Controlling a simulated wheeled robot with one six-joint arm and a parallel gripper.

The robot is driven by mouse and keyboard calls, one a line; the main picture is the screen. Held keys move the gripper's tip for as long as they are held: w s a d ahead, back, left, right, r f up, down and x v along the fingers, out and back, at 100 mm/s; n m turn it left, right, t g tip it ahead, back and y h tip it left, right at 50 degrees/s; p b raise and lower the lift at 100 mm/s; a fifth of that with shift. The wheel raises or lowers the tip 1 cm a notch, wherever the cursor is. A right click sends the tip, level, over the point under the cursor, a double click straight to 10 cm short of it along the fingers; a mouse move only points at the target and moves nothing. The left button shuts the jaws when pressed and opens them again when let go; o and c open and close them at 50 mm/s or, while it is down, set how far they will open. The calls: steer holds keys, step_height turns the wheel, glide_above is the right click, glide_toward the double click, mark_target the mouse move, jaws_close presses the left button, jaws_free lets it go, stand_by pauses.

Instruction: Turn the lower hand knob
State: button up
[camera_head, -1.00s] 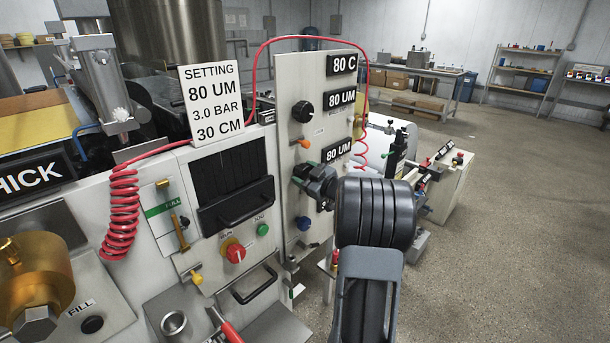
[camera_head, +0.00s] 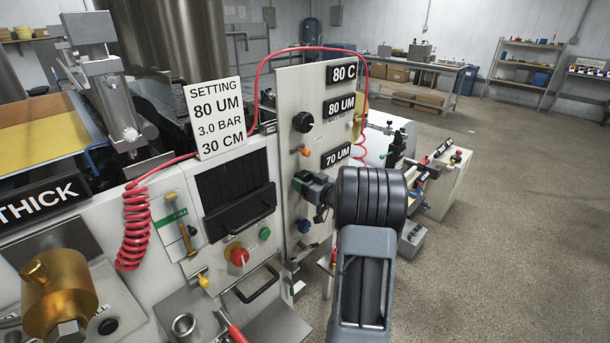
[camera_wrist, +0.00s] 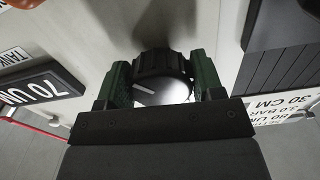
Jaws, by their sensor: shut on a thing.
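The lower hand knob (camera_wrist: 162,78) is black and ribbed with a pale pointer mark on its face. It shows in the wrist view between the green fingers of my gripper (camera_wrist: 158,92), which is shut on it. In the head view my gripper (camera_head: 308,186) is at the lower part of the upright panel (camera_head: 290,160), and the knob is mostly hidden behind it. The lower display (camera_head: 336,155) reads 70 UM; it also shows upside down in the wrist view (camera_wrist: 42,90). The middle display (camera_head: 339,105) reads 80 UM. The setting sign (camera_head: 214,117) reads 80 UM, 3.0 BAR, 30 CM.
An upper black knob (camera_head: 303,122), an orange knob (camera_head: 305,151) and a blue knob (camera_head: 305,226) sit on the same panel. A red hose (camera_head: 257,80) arches over it. A red button (camera_head: 239,256) is to the left. Open floor lies to the right.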

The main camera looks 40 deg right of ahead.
steer(key=shift+r+m+p, duration=0.1)
steer(key=shift+m+p, duration=0.65)
steer(key=shift+m, duration=0.35)
steer(key=o, duration=0.9)
steer(key=s, duration=0.4)
steer(key=s+d+b, duration=0.1)
steer(key=s, duration=0.4)
steer(key=s+d+b, duration=0.1)
steer(key=s, duration=0.3)
steer(key=shift+s+d, duration=0.25)
steer(key=shift+s, duration=0.05)
